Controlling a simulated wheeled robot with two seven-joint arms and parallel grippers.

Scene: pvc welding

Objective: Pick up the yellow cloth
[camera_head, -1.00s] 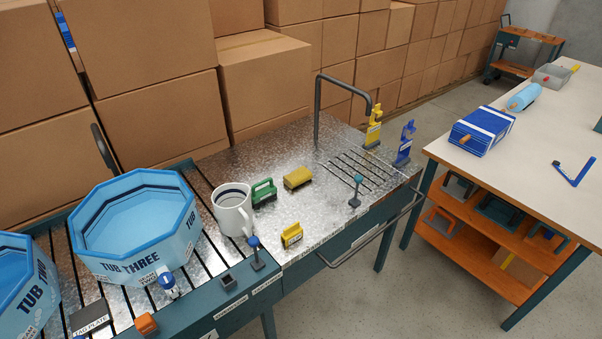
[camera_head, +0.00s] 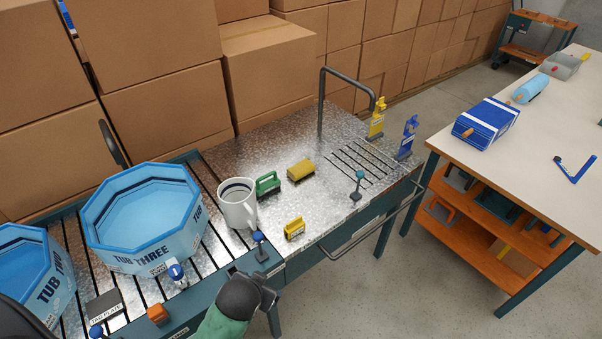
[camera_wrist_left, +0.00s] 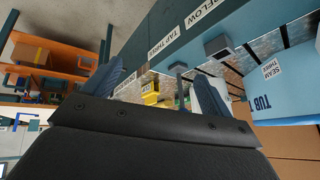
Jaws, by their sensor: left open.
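A smaller yellow block with a label (camera_head: 294,228) stands nearer the bench's front edge. My left gripper (camera_head: 268,293) is at the front edge, below and left of both yellow things and apart from them. In the left wrist view, which is upside down, its fingers (camera_wrist_left: 160,82) are spread and empty. Yellow (camera_wrist_left: 150,87) shows in the gap beyond them; I cannot tell which yellow thing it is. My right gripper is not in view.
A white mug (camera_head: 238,204) and a blue tub (camera_head: 150,262) stand left of the yellow things. A blue-topped tap (camera_head: 260,246) rises near my gripper. A teal-topped post (camera_head: 358,184) and a bent pipe (camera_head: 321,105) stand to the right. Open bench surface lies between.

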